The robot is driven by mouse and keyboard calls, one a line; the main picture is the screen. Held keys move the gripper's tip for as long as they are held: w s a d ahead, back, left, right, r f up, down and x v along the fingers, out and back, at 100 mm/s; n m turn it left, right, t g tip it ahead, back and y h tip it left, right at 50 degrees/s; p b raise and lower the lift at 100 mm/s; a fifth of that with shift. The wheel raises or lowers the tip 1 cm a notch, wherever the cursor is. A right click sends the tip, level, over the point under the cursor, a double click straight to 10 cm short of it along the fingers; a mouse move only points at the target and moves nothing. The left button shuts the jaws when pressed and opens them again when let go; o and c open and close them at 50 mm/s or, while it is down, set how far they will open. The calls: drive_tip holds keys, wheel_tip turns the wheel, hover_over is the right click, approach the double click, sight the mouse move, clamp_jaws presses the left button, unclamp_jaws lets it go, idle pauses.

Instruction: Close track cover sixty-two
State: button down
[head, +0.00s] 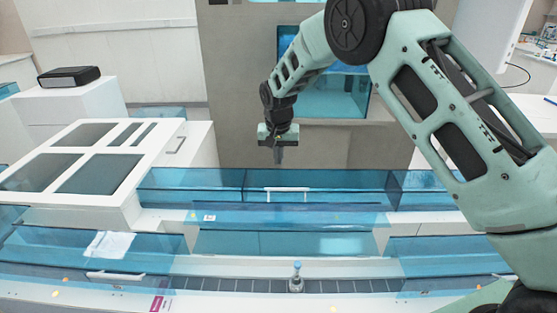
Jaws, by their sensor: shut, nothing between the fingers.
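Several clear blue track covers run across the scene in the head view. The far cover (340,182) has a white handle (287,190) on its front. A nearer cover (95,249) at the left has a white handle (115,275) at its lower edge. I cannot read a number on any cover, so I cannot tell which is sixty-two. My gripper (279,158) is shut and empty, pointing down just behind the far cover's handle, apart from it as far as I can see.
A capped tube (296,277) stands on the dark track (345,286) in front. A white cabinet with dark panels (100,172) stands at the left. A black box (69,76) sits on a white block behind it.

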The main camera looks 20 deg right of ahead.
wheel_tip(320, 180, down, 7)
drive_tip(key=s+p, duration=0.2)
drive_tip(key=p, duration=0.2)
drive_tip(key=shift+s+a+p, duration=0.35)
drive_tip(key=shift+s+a, duration=0.05)
drive_tip(key=shift+a, duration=0.05)
drive_tip(key=shift+r, duration=0.15)
